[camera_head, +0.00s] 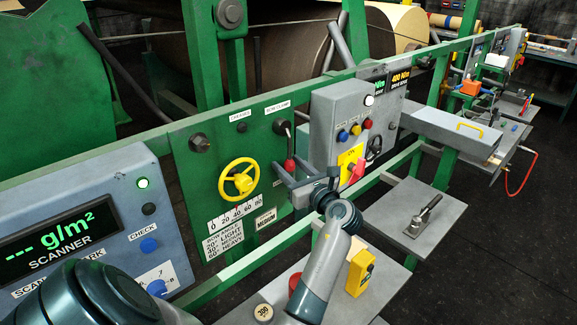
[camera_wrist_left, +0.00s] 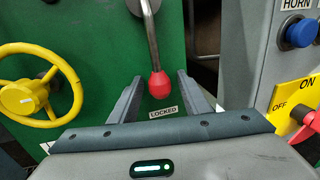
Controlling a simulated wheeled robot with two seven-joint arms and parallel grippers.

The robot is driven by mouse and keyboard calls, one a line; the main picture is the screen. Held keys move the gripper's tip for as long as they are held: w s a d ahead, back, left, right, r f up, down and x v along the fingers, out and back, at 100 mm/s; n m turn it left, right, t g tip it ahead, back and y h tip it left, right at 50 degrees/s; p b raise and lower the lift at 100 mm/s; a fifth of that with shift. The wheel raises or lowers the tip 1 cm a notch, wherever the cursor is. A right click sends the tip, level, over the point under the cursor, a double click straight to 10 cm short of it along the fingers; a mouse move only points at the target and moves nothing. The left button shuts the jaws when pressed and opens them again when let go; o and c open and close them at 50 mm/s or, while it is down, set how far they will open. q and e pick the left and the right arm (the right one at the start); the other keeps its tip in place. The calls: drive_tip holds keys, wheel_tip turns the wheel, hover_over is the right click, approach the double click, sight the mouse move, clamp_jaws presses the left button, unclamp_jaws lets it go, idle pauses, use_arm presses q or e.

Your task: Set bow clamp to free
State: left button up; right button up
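The bow clamp lever (camera_head: 286,140) hangs down from its pivot on the green panel (camera_head: 205,170), with a red knob (camera_head: 290,165) at its lower end. In the left wrist view the red knob (camera_wrist_left: 160,84) sits just above a "LOCKED" label (camera_wrist_left: 163,112). My left gripper (camera_head: 292,167) is in front of the lever, fingers open. In the left wrist view its fingers (camera_wrist_left: 159,80) stand apart on either side of the knob, with gaps on both sides. Whether the knob is fully within the fingers' depth I cannot tell. My right gripper is not in view.
A yellow handwheel (camera_head: 239,179) is left of the lever. A grey control box (camera_head: 340,115) with buttons and a red ON/OFF switch (camera_head: 357,171) stands close on the right. A blue scanner box (camera_head: 90,235) is at far left. A grey shelf (camera_head: 405,205) lies right.

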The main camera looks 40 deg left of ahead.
use_arm(q)
clamp_jaws()
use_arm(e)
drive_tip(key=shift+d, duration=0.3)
